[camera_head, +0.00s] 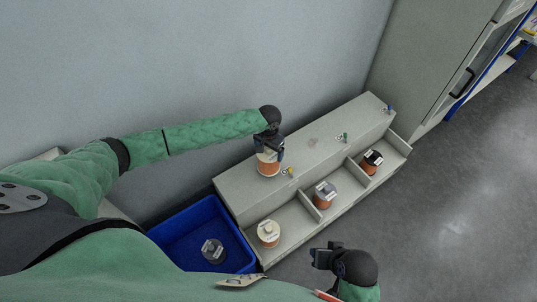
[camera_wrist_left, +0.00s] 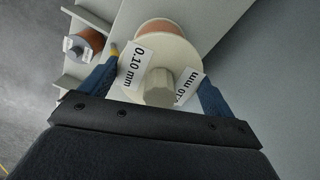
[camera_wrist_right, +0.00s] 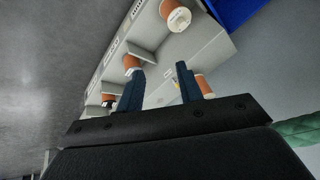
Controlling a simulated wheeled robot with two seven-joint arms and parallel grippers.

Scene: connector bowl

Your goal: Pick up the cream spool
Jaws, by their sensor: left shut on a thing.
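A cream spool with orange-brown winding (camera_head: 268,168) is at the left part of the grey rack's upper ledge. My left gripper (camera_head: 268,149) is over it. In the left wrist view, the blue fingers of my left gripper (camera_wrist_left: 160,85) are on either side of the cream spool (camera_wrist_left: 150,58), whose flange carries "0.10 mm" labels, and are shut on it. I cannot tell whether it touches the ledge. A second cream spool (camera_head: 268,233) sits in the rack's lower left compartment. My right gripper (camera_wrist_right: 160,85) is open and empty, its fingers apart, in front of the rack.
The grey rack (camera_head: 235,186) has divided lower compartments holding a grey spool (camera_head: 324,192) and a black-topped spool (camera_head: 371,161). A blue bin (camera_head: 170,236) left of it holds a dark grey spool (camera_head: 212,250). Small items lie on the upper ledge. Floor to the right is clear.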

